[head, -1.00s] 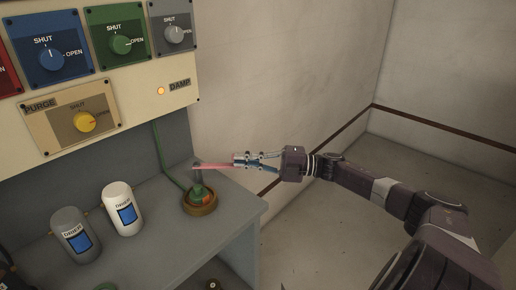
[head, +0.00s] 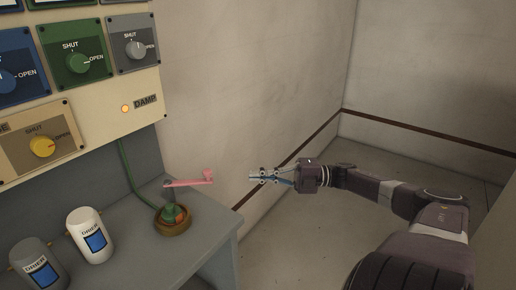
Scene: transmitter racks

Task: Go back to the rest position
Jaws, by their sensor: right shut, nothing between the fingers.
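My right gripper (head: 255,176) is shut and empty, in the air past the end of the grey bench. Its arm comes in from the right. A pink lever (head: 188,183) with a knobbed right end lies to the left of the fingertips, with a clear gap between them. The lever is above a green fitting (head: 172,213) seated in a brown round base on the bench. My left gripper is not in view.
A white drier canister (head: 88,236) and a grey one (head: 36,265) stand on the bench (head: 205,232). Above is a panel with blue, green, grey and yellow knobs (head: 42,147) and a lit DAMP lamp (head: 125,108). The floor (head: 300,235) at right is clear.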

